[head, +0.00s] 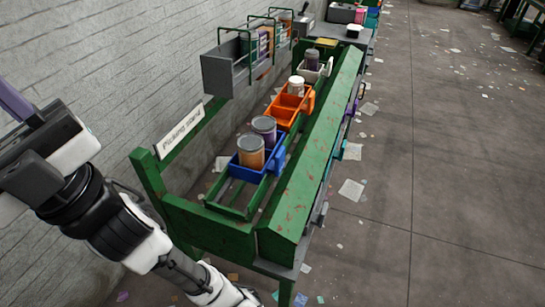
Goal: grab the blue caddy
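The blue caddy (244,173) sits at the near end of the row on the green rack, with a blue handle tab on its right side. Two cans with grey lids stand in it: a tan-orange one (251,157) in front and a purple one (268,139) behind. My arm rises at the lower left, and its end lies at the left edge, well left of the caddy and apart from it. The fingers of my gripper cannot be made out. A purple bar (13,103) shows above the arm's end; I cannot tell what it belongs to.
An orange caddy (284,112) with a white jar and a pale caddy (325,72) with a dark jar stand behind. A grey bin (227,70) stands left of the row. A sloped green guard (312,165) runs along the right. A "Picking cart" sign (180,131) stands at left.

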